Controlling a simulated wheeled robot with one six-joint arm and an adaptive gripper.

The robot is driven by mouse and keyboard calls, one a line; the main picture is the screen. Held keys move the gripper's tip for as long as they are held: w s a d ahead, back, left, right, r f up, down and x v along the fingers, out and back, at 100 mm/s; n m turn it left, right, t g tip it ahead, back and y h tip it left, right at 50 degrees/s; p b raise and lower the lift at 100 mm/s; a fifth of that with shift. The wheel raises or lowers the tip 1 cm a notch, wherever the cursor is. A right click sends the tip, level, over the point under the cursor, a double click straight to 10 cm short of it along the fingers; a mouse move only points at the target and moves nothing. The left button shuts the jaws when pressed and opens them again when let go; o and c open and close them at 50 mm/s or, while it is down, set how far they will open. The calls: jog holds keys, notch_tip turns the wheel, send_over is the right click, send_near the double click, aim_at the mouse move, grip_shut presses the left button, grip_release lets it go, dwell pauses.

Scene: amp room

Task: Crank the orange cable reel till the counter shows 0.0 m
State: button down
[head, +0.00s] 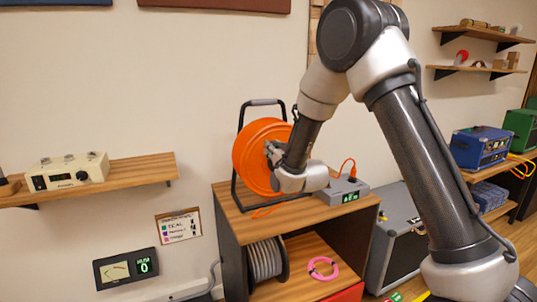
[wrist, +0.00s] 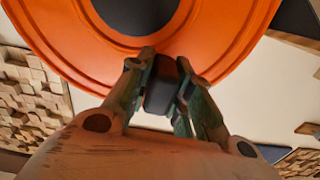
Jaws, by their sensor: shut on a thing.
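The orange cable reel (head: 247,150) stands upright in a black frame on the wooden cabinet top. Its orange disc (wrist: 60,45) fills the upper part of the wrist view. My gripper (head: 273,153) is in front of the disc, right of its middle. In the wrist view my gripper (wrist: 165,80) is closed around the dark crank knob (wrist: 161,88). The rest of the crank is hidden. A grey counter box (head: 330,195) with a green lit display (head: 350,197) stands right of the reel; its digits are too small to read. An orange cable (head: 347,163) rises from the box.
The cabinet (head: 228,205) holds a grey cable drum (head: 267,261) and a pink coil (head: 323,268) below. A wooden shelf (head: 140,172) carries a cream device (head: 68,173). A wall meter (head: 126,267) shows a green 0. A grey case (head: 397,240) stands right of the cabinet.

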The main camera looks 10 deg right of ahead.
jog(key=shift+w+d+r, duration=0.1)
jog(key=shift+w+d, duration=0.15)
jog(key=shift+d, duration=0.7)
jog(key=shift+w+d+r, duration=0.1)
jog(key=shift+w+d, duration=0.2)
jog(key=shift+d, duration=0.65)
jog(key=shift+w+d+r, duration=0.1)
jog(key=shift+w+d, duration=0.15)
jog(key=shift+d, duration=0.7)
jog(key=c, duration=1.3)
grip_release()
jog(key=shift+d, duration=0.1)
jog(key=shift+c, duration=0.2)
jog(key=shift+o, duration=1.1)
jog(key=shift+w+d, duration=0.1)
jog(key=shift+d, duration=0.05)
jog(key=v, duration=0.9)
jog(key=shift+r, duration=0.15)
